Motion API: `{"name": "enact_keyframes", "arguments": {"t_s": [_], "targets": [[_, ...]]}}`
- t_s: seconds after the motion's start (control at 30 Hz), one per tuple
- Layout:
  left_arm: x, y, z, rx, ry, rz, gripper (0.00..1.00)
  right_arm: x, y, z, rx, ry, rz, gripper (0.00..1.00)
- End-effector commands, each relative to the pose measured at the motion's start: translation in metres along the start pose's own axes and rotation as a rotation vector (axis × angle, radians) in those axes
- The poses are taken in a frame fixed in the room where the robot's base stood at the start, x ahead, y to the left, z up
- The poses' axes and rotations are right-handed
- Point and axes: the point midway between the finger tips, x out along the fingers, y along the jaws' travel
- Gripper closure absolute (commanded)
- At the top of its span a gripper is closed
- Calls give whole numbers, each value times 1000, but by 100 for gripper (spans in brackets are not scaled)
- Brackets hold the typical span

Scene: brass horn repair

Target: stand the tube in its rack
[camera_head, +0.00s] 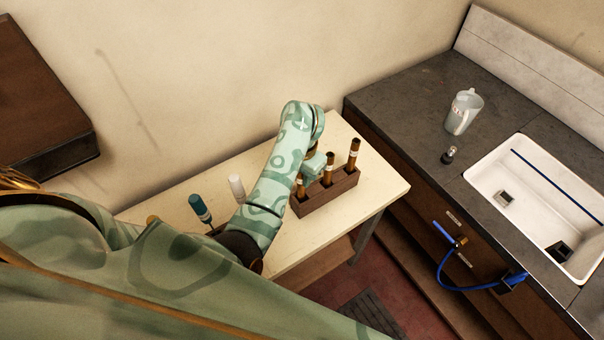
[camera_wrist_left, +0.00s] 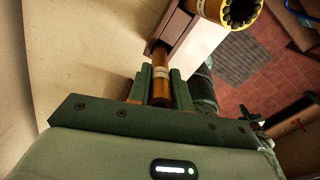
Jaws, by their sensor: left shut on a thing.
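A brown wooden rack (camera_head: 325,199) stands on the pale table, with amber tubes at its slots. One tube with a dark top (camera_head: 353,154) stands at its right end, and another (camera_head: 327,172) is near the middle. My left gripper (camera_head: 312,168) is over the rack's left part, partly hidden by my own arm. In the left wrist view its green fingers (camera_wrist_left: 160,90) are shut on an amber tube (camera_wrist_left: 161,72) with a white label. The far end of this tube meets the dark opening of the rack (camera_wrist_left: 178,28); how deep it sits I cannot tell. My right gripper is not in view.
On the table left of my arm are a teal-handled tool (camera_head: 200,208) and a white-topped item (camera_head: 237,187). A grey counter at right holds a clear jug (camera_head: 463,111), a small dark bottle (camera_head: 449,155) and a white sink (camera_head: 545,200). The table's right end (camera_head: 383,178) is clear.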

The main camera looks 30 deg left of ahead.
Motion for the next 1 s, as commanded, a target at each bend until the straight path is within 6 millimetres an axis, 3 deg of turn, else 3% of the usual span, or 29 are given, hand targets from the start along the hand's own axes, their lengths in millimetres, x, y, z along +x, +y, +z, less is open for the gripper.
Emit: {"name": "enact_keyframes", "arguments": {"t_s": [0.13,0.17,0.23,0.27,0.83,1.0], "targets": [[4,-4,1,1,-3,-8,100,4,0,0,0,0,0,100],[4,-4,1,1,-3,-8,77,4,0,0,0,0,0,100],[3,-5,2,1,-3,-9,57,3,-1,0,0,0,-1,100],[3,-5,2,1,-3,-9,54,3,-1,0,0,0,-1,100],[2,-5,1,1,-2,-10,54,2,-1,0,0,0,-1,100],[-15,-5,1,2,-1,-10,54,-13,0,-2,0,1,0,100]]}}
